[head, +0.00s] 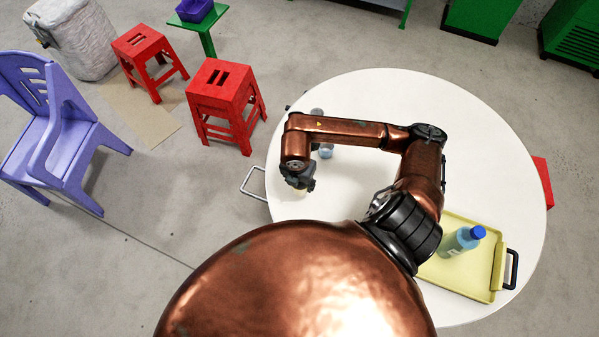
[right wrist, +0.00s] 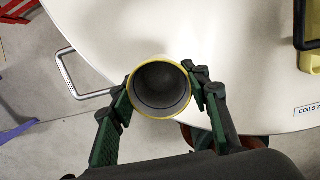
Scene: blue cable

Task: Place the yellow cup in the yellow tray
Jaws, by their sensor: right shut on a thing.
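My right gripper (head: 299,186) is near the left side of the round white table (head: 350,85). In the right wrist view, its green-padded fingers (right wrist: 160,92) are shut on the yellow cup (right wrist: 160,114), one on each side. The cup's round yellow rim and dark inside face the camera. In the head view the cup is mostly hidden by the gripper, and its height over the table is hard to tell. The yellow tray (head: 452,276) lies at the table's lower right, well away from the gripper. My left gripper is not in view.
Small greyish items (head: 325,151) stand behind my right forearm. A metal handle (head: 252,184) sticks out at the table's left edge. The table's far middle is clear. Red stools (head: 222,90) stand on the floor.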

